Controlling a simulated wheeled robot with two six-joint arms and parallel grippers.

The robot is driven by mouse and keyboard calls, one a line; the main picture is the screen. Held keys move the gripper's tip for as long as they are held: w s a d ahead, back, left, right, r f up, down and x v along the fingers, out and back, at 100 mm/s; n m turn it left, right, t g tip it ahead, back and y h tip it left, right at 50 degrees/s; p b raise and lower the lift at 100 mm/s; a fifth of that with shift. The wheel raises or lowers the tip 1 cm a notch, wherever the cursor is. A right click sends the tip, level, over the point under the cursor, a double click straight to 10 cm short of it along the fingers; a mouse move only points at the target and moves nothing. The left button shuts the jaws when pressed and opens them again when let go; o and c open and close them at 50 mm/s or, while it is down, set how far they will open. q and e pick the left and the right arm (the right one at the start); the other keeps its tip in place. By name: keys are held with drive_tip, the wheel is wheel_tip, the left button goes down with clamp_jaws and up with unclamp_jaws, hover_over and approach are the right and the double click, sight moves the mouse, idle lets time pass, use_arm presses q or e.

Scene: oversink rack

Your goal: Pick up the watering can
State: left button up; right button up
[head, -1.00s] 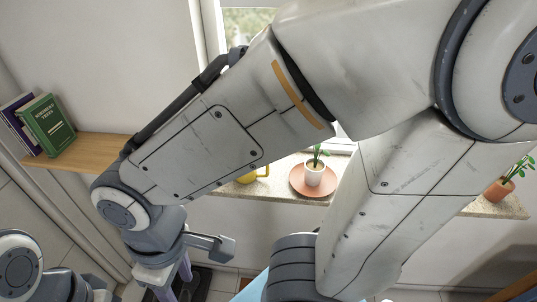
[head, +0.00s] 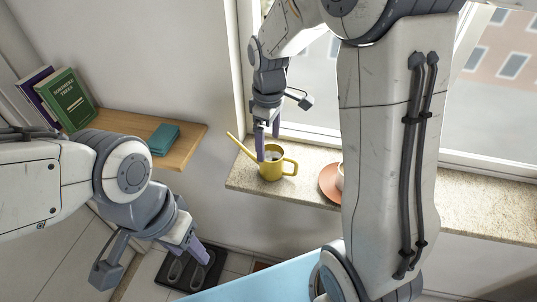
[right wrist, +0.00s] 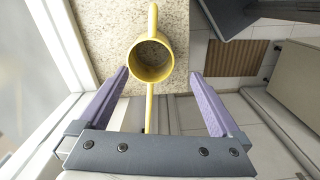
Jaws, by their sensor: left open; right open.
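The yellow watering can (head: 273,170) stands upright on the stone window sill, its long spout pointing up and left, its handle at the right. My right gripper (head: 267,155) is open and points down at the can, its purple fingers overlapping the can's rim in the head view. In the right wrist view, the can (right wrist: 151,62) lies between and slightly beyond the spread fingertips (right wrist: 159,73), and its spout runs down between the fingers. Nothing shows as gripped. My left gripper (head: 203,252) is open and empty, low at the left, away from the can.
The sill (head: 460,200) runs right, with a terracotta saucer (head: 328,182) partly hidden by my right arm. A wooden shelf (head: 185,148) at left holds books (head: 68,105) and a teal box (head: 163,138). The window is behind.

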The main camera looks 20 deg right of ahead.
sight(272, 153)
drive_tip(key=f, duration=0.3)
drive_tip(key=d+f, duration=0.1)
drive_tip(key=f, duration=0.1)
drive_tip(key=shift+w+f+p, duration=0.2)
drive_tip(key=shift+w+p, duration=0.1)
drive_tip(key=shift+p, duration=0.05)
wheel_tip(272, 153, down, 5)
drive_tip(key=shift+d+r+p, duration=0.1)
drive_tip(key=shift+p, duration=0.85)
drive_tip(key=shift+w+f, duration=0.1)
drive_tip(key=shift+f, duration=0.2)
drive_tip(key=c, duration=1.4)
